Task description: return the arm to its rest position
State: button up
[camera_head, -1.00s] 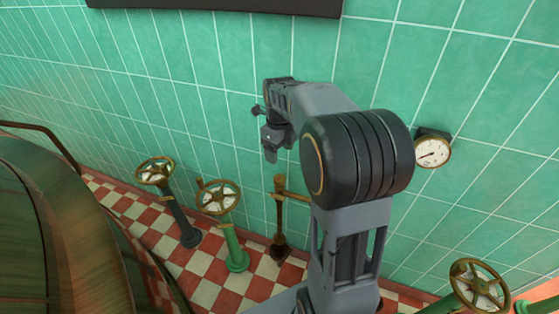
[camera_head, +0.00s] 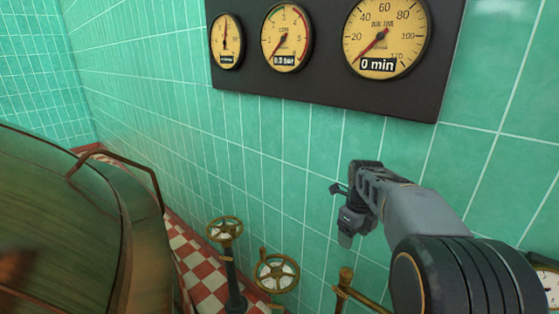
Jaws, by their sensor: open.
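My arm reaches up from the lower right of the head view, with its dark round elbow joint nearest the camera. My gripper (camera_head: 343,213) is at the far end of the grey forearm, in front of the green tiled wall. Its jaws are small and dark in this view; they are open, and I see nothing held between them. It hangs above and to the right of the valve wheels, apart from them. The lower part of my arm is out of the picture.
A copper kettle (camera_head: 60,215) with a handrail fills the left. Two brass valve wheels (camera_head: 224,229) (camera_head: 276,273) and a brass lever post (camera_head: 345,280) stand low by the wall. A dark gauge panel (camera_head: 330,88) hangs above, its dials reading 0.0 bar and 0 min.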

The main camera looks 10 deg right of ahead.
jog(key=s+a+r+n+t+p, duration=0.1)
jog(key=s+a+r+n+p, duration=0.2)
jog(key=s+n, duration=0.5)
jog(key=s+a+r+n+t+p, duration=0.2)
jog(key=s+a+n+p, duration=0.4)
jog(key=n, duration=1.6)
jog(key=shift+s+r+t+p, duration=0.3)
jog(key=shift+s+r+p, duration=0.3)
jog(key=shift+s+r, duration=0.35)
jog(key=shift+s+a+f, duration=0.1)
jog(key=shift+f, duration=0.05)
